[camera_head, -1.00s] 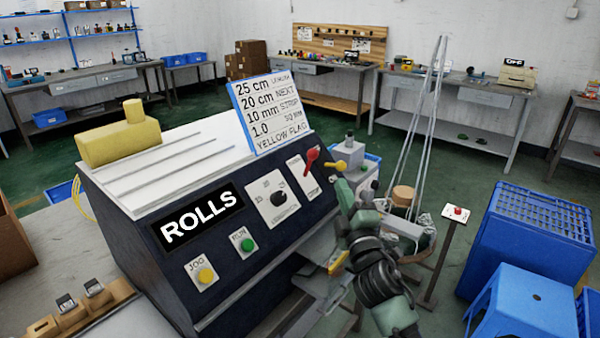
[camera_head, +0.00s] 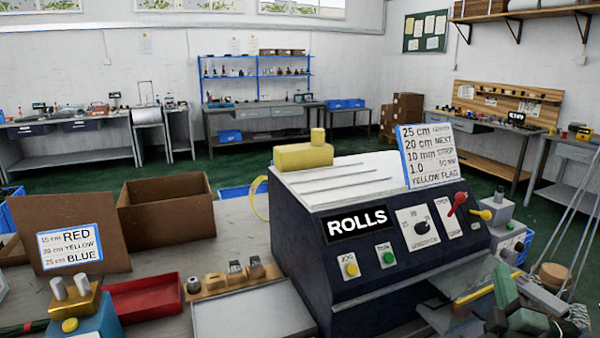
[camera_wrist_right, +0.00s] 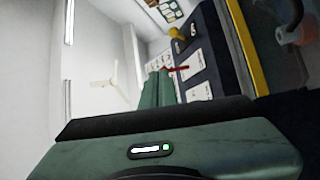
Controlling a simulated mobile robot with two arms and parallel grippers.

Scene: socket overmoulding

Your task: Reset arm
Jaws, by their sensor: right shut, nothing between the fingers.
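My right gripper (camera_head: 504,272) is at the lower right of the head view, in front of the right end of the dark machine marked ROLLS (camera_head: 300,240). Its green fingers also show in the right wrist view (camera_wrist_right: 157,76), closed together with nothing between them. The machine's red lever (camera_head: 456,203) and yellow lever (camera_head: 481,213) stand above and behind the gripper. I cannot tell how far apart gripper and machine are. My left gripper is out of view.
A white card (camera_head: 428,155) stands on the machine. To its left are a wooden block with small parts (camera_head: 232,280), a red tray (camera_head: 143,298), cardboard boxes (camera_head: 165,210) and a blue and gold device (camera_head: 75,308). Green floor (camera_head: 220,170) lies open behind.

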